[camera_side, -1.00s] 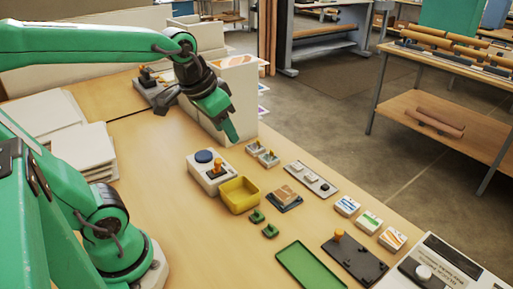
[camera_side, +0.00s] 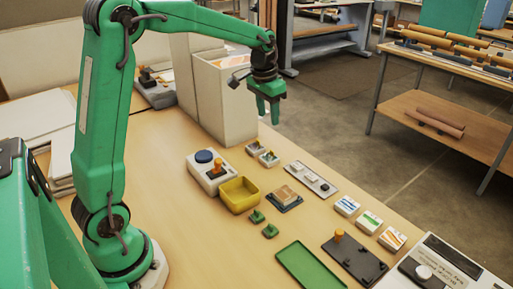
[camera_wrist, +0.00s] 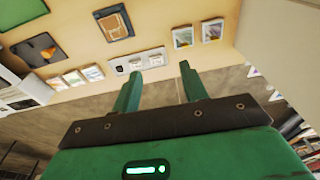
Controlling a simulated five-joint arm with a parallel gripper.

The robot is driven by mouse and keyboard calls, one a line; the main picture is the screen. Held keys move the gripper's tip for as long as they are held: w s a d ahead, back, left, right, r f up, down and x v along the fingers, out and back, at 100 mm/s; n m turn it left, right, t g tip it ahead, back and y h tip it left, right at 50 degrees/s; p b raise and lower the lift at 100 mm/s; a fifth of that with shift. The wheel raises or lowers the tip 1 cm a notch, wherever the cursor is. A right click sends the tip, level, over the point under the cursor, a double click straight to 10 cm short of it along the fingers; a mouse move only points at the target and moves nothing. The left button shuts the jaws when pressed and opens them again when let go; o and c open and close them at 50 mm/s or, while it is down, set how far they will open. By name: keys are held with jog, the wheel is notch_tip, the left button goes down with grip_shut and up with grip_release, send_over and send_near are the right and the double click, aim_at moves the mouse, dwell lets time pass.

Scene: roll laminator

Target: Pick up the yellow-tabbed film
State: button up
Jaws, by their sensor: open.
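My gripper (camera_side: 268,110) is open and points down, just right of the tall white bin (camera_side: 225,105) near the table's far edge. In the wrist view its two fingers (camera_wrist: 160,69) are apart with nothing between them. I cannot pick out a yellow tab on any film. Three small white blocks with coloured stripes, blue (camera_side: 347,205), green (camera_side: 369,221) and orange (camera_side: 391,238), lie in a row on the table. A patch of orange shows inside the bin's open top, too small to make out.
A grey panel (camera_side: 312,180) lies near the edge. Floor lies beyond it.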

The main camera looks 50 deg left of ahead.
jog(key=g, duration=0.2)
send_over(269, 154)
jog(key=d, duration=0.2)
notch_tip(269, 154, down, 10)
jog(key=shift+w+a+f, duration=0.1)
jog(key=shift+a+f, duration=0.15)
jog(key=shift+f, duration=0.3)
jog(key=shift+a+f, duration=0.1)
jog(key=shift+f, duration=3.8)
grip_shut()
